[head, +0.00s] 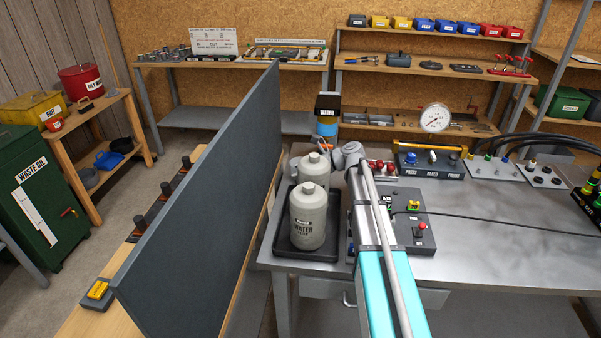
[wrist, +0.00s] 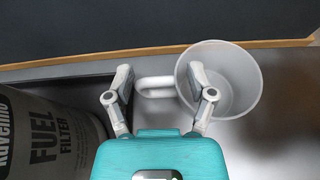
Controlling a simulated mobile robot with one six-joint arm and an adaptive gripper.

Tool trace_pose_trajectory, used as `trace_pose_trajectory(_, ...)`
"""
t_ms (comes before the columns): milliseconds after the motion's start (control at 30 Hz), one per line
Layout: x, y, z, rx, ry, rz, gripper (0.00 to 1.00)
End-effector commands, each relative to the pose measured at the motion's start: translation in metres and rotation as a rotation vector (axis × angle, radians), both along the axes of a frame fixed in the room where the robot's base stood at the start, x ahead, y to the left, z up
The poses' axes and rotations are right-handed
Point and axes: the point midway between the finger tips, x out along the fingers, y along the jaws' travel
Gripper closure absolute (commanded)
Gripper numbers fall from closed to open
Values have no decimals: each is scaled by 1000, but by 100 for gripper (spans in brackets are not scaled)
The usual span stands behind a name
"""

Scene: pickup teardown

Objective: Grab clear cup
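The clear cup (wrist: 228,82) is a translucent round cup with a white handle (wrist: 156,86) on its left side, in the wrist view. It stands on a grey metal surface near a dark panel. My gripper (wrist: 161,78) is open, with the handle between its two fingers. The right finger overlaps the cup's near-left rim; I cannot tell whether it is inside or above the cup. The left finger is beyond the handle's left end. I cannot make out the cup in the head view, where bottles and my arm block that spot.
In the head view, two grey bottles (head: 308,215) stand in a black tray (head: 283,245) beside a tall dark panel (head: 210,190). A control box (head: 412,205) sits right of my arm.

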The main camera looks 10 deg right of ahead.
Motion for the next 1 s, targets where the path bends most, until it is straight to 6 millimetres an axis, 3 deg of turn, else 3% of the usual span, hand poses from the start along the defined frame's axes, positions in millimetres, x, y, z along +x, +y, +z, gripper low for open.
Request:
trace_pose_trajectory(33,0,0,0,0,0,0,51)
trace_pose_trajectory(200,0,0,0,0,0,0,82)
trace_pose_trajectory(267,0,0,0,0,0,-1,91)
trace_pose_trajectory(667,0,-1,2,0,0,-1,91)
trace_pose_trajectory(1000,0,-1,21,0,0,-1,91)
